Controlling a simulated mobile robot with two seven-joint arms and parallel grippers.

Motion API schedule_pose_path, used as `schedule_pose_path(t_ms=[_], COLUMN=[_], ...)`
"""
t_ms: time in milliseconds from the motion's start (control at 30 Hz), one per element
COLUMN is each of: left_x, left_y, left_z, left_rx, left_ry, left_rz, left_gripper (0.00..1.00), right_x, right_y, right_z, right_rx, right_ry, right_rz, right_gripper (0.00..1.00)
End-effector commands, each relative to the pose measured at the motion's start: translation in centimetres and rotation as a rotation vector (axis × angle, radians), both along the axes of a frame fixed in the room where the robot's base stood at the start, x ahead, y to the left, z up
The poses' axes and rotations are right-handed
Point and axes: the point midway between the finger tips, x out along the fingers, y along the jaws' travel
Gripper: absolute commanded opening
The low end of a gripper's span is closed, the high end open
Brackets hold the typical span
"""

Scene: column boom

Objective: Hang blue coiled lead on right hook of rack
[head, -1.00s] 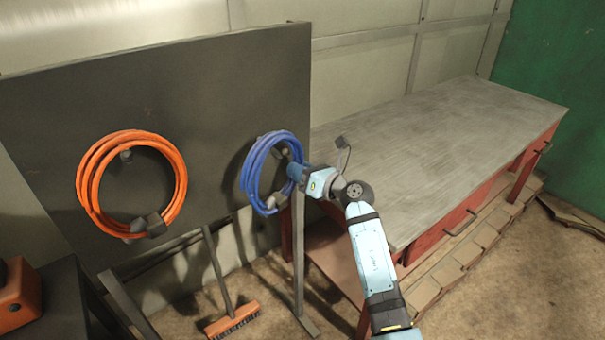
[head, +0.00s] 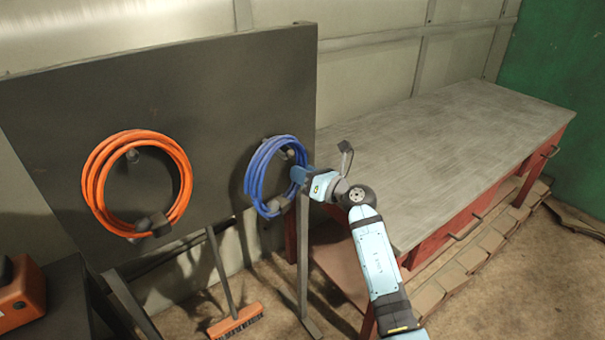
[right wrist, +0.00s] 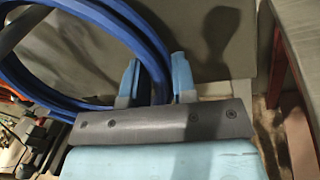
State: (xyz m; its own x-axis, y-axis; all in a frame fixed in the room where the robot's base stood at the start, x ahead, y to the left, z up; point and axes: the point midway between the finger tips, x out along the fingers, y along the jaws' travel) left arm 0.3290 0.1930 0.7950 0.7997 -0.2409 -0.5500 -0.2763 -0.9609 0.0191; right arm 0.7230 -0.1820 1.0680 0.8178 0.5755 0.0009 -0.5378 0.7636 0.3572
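The blue coiled lead (head: 256,178) hangs upright in front of the right part of the dark rack board (head: 220,90). The right hook (head: 288,153) shows inside the coil's upper part; I cannot tell whether the coil bears on it. A dark plug (head: 277,204) sits low on the coil. My right gripper (head: 299,175) is at the coil's right side. In the right wrist view, the blue lead (right wrist: 100,42) passes between the fingers (right wrist: 156,85), which look closed on it. My left gripper is not in view.
An orange coiled lead (head: 93,180) hangs on the left hook (head: 132,155). A workbench (head: 440,150) with a clear top and red drawers stands right. A broom (head: 236,320) is below the board. An orange box (head: 22,295) is at lower left.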

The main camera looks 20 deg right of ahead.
Motion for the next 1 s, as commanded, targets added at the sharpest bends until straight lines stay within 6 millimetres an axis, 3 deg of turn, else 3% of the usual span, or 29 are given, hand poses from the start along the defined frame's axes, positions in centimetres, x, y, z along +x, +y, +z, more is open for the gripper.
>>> schedule_pose_path(t_ms=[33,100,467,1000], left_x=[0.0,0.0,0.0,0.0], left_y=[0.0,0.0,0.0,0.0], left_z=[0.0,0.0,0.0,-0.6], left_rx=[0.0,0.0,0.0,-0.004], left_ry=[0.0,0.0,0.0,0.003], left_rz=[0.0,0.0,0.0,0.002], left_gripper=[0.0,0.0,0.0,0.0], right_x=[0.0,0.0,-0.5,-9.3], right_y=[0.0,0.0,-0.4,-6.5], right_z=[0.1,0.1,-0.2,-0.2], right_rx=[0.001,0.0,-0.003,-0.004], right_ry=[-0.001,-0.001,0.002,0.001], right_rz=[0.0,0.0,-0.001,0.0], right_gripper=[0.38,0.52,0.52,0.52])
